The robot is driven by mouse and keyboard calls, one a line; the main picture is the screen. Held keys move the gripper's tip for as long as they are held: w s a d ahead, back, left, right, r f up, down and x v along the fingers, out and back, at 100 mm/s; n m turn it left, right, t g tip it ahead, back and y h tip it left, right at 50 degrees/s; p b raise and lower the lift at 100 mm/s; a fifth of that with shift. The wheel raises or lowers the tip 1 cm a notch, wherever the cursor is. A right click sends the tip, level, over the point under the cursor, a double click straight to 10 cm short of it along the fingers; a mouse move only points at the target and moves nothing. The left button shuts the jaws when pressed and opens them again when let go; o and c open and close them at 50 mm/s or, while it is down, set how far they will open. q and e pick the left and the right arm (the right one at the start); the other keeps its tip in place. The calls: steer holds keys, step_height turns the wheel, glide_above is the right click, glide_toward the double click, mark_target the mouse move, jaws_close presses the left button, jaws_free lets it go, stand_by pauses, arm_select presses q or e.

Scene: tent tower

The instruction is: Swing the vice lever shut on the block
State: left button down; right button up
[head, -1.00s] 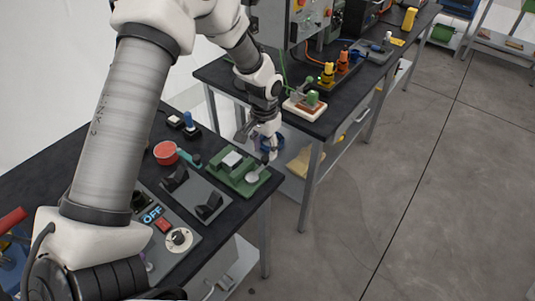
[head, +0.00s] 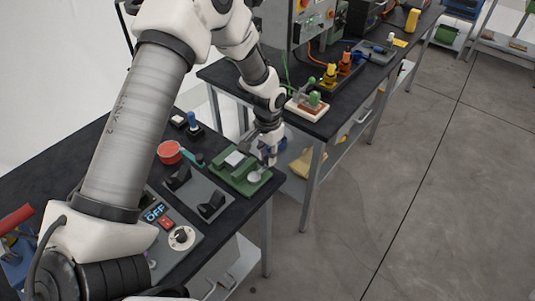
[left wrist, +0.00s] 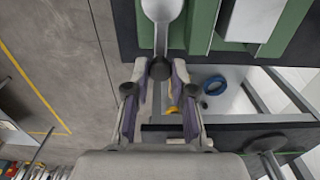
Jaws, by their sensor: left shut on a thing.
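The green vice (head: 222,178) sits near the right end of the near bench, with a pale grey block (head: 235,159) between its jaws. Its silver lever (head: 255,176) has a round pivot end on the vice's front right corner. In the left wrist view the lever (left wrist: 162,25) runs down from the vice to a dark knob (left wrist: 160,69). My left gripper (head: 268,159) points down at the bench's right edge, shut on the lever's knob end, with a finger on each side (left wrist: 160,82). My right gripper is not in view.
A switch panel (head: 190,215) with black levers stands left of the vice, with a red round button (head: 169,152) behind it. A second bench (head: 325,125) with coloured fixtures stands beyond a gap. The floor (head: 430,190) at right is clear.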

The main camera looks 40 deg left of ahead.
arm_select(q)
steer(key=d+m, duration=0.1)
steer(key=m, duration=0.1)
steer(key=d+m+p, duration=0.1)
steer(key=m, duration=0.1)
steer(key=shift+s+d+r+m, duration=0.1)
steer(key=shift+s+d+m, duration=0.05)
steer(key=shift+s+m, duration=0.25)
steer(key=m, duration=0.1)
steer(key=s+d+m, duration=0.1)
steer(key=m, duration=0.1)
steer(key=m+p, duration=0.1)
steer(key=shift+s+d+m, duration=0.25)
steer(key=shift+d+m, duration=0.05)
steer(key=shift+d, duration=0.1)
steer(key=s+m, duration=0.1)
steer(key=m, duration=0.1)
steer(key=s+d+m+p, duration=0.1)
steer(key=m, duration=0.1)
steer(key=shift+p, duration=0.3)
steer(key=shift+s+d+m+p, duration=0.1)
steer(key=shift+s+m+p, duration=0.45)
steer(key=shift+m, duration=0.8)
steer(key=shift+s+m+p, duration=0.35)
steer(key=shift+s+m, duration=0.35)
steer(key=shift+m, duration=0.65)
steer(key=c, duration=1.1)
jaws_free()
steer(key=shift+o, duration=0.6)
steer(key=shift+s, duration=0.15)
